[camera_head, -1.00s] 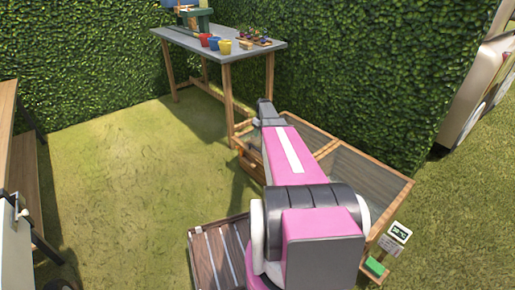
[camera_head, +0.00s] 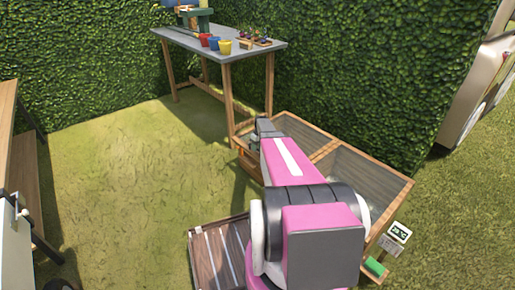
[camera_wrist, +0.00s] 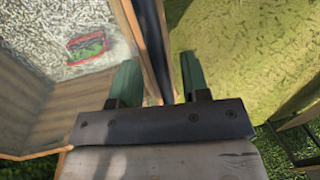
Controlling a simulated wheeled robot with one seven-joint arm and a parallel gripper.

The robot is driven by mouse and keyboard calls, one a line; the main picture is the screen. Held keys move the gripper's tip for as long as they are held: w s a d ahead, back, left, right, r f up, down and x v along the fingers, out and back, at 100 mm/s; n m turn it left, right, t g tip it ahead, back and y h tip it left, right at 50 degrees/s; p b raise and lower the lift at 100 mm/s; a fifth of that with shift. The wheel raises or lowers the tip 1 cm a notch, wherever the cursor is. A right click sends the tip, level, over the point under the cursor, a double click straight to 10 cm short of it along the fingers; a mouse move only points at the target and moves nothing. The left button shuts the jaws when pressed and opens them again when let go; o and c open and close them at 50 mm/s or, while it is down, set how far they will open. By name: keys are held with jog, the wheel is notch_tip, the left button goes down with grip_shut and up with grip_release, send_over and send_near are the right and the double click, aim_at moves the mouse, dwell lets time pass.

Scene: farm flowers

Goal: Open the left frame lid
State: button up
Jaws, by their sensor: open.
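The wooden cold frame (camera_head: 397,208) stands on the grass beside the hedge, with two side-by-side sections. The left frame section (camera_head: 302,128) is partly hidden behind my arm, and its lid's position is hard to tell. My gripper (camera_wrist: 159,82) is at the left section's near side; its tip in the head view is small and partly hidden by my arm. In the wrist view its two green fingers are apart. A wooden edge (camera_wrist: 154,45) and a dark bar (camera_wrist: 154,60) run between or below them; I cannot tell whether either finger touches them.
A red and green item (camera_wrist: 88,46) lies inside the frame. A grey table (camera_head: 205,45) with coloured pots stands behind. A slatted wooden panel (camera_head: 212,255) lies at the near left of the frame, and a small display (camera_head: 399,232) is at its right corner. Open grass lies left.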

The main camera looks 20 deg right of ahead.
grip_shut()
jog(key=shift+r, duration=0.15)
jog(key=w+d+r, duration=0.2)
jog(key=d+r, duration=0.3)
jog(key=r, duration=0.5)
jog(key=w+d+r, duration=0.2)
jog(key=d+r, duration=0.4)
jog(key=r, duration=0.5)
jog(key=w+d+r+y, duration=0.1)
jog(key=d+r, duration=0.4)
jog(key=r, duration=0.5)
jog(key=shift+w+d+r, duration=0.2)
jog(key=shift+w+d, duration=0.05)
jog(key=shift+w, duration=0.2)
grip_release()
jog(key=shift+d+f, duration=0.1)
jog(key=shift+f, duration=0.05)
